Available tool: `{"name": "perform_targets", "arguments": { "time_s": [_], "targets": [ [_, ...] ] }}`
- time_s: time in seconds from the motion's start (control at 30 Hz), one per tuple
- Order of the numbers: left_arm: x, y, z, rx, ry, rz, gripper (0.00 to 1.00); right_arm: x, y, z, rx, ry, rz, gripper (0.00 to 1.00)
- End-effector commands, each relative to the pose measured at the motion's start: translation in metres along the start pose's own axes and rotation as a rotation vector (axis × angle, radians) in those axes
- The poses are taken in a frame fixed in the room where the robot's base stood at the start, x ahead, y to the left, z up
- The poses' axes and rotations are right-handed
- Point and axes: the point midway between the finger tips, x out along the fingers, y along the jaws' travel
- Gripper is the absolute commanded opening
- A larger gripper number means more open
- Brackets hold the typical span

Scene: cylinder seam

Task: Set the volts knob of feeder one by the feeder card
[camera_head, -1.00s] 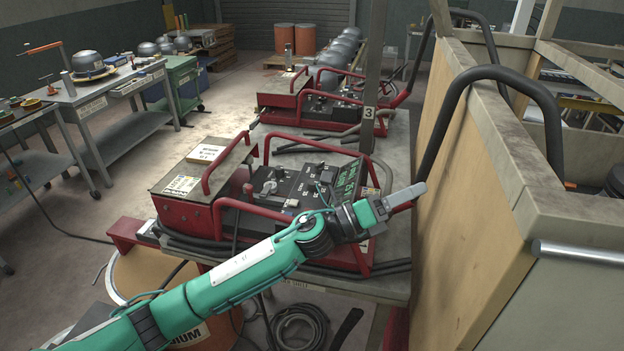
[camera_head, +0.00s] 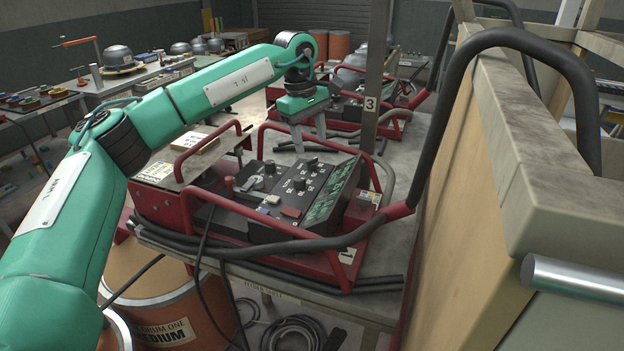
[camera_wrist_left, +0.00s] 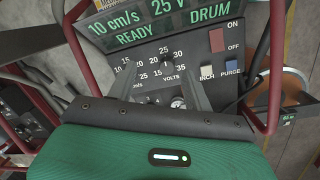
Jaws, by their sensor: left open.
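Feeder one, the red-framed unit marked 1 (camera_head: 347,255), stands on the grey bench. Its dark panel carries two knobs; the nearer is the volts knob (camera_head: 299,184). In the left wrist view the volts knob (camera_wrist_left: 166,60) sits within a scale from 15 to 35; its pointer is too small to read. The green display (camera_wrist_left: 160,18) reads 10 cm/s, 25 V, DRUM, READY. My left gripper (camera_head: 310,138) is open and empty above the panel, fingers pointing down. I cannot identify the feeder card. My right gripper is not in view.
The red tube frame (camera_head: 262,140) and a thick black cable (camera_head: 300,245) surround the panel. A wooden crate wall (camera_head: 480,200) closes the right side. Another red-framed feeder (camera_head: 340,112) is farther back.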

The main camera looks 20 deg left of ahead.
Motion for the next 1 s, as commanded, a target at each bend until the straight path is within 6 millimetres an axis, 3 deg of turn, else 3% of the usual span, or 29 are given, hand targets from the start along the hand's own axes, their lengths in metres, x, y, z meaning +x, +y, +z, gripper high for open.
{"name": "perform_targets", "arguments": {
  "time_s": [0.1, 0.27, 0.47, 0.8, 1.0],
  "targets": [
    [-0.018, -0.014, -0.025, -0.013, 0.069, -0.043, 0.51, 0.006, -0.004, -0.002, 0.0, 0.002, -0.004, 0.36],
    [-0.02, -0.021, -0.036, -0.019, 0.095, -0.068, 0.51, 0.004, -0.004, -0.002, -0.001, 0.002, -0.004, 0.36],
    [0.01, -0.023, -0.038, -0.018, 0.095, -0.07, 0.51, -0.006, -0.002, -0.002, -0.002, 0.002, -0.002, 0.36],
    [0.08, -0.027, -0.044, -0.019, 0.093, -0.068, 0.51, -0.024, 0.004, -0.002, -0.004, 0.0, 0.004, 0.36],
    [0.104, -0.028, -0.046, -0.019, 0.093, -0.066, 0.51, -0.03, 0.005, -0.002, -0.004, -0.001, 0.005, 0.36]
  ]
}}
